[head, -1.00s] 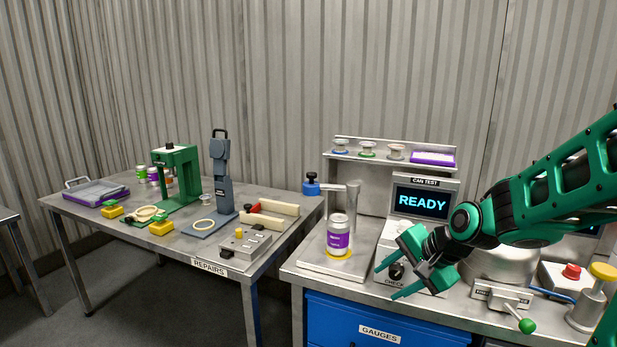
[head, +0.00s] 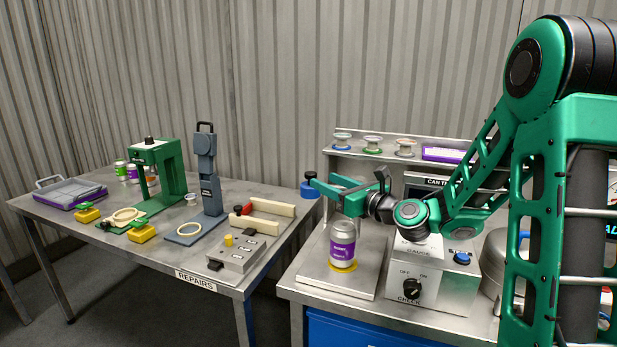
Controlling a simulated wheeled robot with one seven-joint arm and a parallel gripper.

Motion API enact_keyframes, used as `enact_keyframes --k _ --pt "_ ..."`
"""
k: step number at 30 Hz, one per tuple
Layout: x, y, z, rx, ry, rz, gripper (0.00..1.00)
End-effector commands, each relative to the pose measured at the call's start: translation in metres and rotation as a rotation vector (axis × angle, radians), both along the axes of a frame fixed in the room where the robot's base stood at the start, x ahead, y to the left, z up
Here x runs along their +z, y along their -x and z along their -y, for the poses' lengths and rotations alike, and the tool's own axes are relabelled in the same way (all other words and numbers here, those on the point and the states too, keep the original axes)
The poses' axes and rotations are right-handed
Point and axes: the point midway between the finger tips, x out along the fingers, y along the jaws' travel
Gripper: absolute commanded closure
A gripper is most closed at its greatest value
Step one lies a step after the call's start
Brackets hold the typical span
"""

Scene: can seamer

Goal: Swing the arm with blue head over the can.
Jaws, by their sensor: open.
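The silver and purple can (head: 342,243) stands upright on a yellow ring on the steel base plate (head: 312,270). The blue head (head: 310,191) with its black knob hangs to the left of the can and higher up, at the left end of the swing arm. My gripper (head: 332,190) is open, its fingers pointing left towards the blue head. One fingertip overlaps the head in the picture; I cannot tell whether it touches. The swing arm and most of its post are hidden behind my gripper.
The grey gauge box (head: 432,285) with a black knob and blue button stands right of the can. A shelf (head: 388,156) with several spools is behind. The repairs table (head: 150,245) with a green press (head: 165,170) is at left. My arm covers the right side.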

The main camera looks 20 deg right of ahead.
Motion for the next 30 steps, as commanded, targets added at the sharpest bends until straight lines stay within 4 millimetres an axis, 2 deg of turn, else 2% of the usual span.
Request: enact_keyframes --k 6,12,18,26,27,30 --pt "0.0 -0.036 -0.018 0.005 0.004 0.002 0.55" --pt "-0.001 -0.061 -0.029 0.005 0.003 0.0 0.55" --pt "0.0 -0.071 -0.033 0.002 0.003 0.0 0.55" --pt "0.0 -0.072 -0.033 0.002 0.004 0.0 0.55" --pt "0.0 -0.072 -0.033 0.002 0.004 0.0 0.6" --pt "-0.001 -0.072 -0.033 0.001 0.004 0.0 0.84"
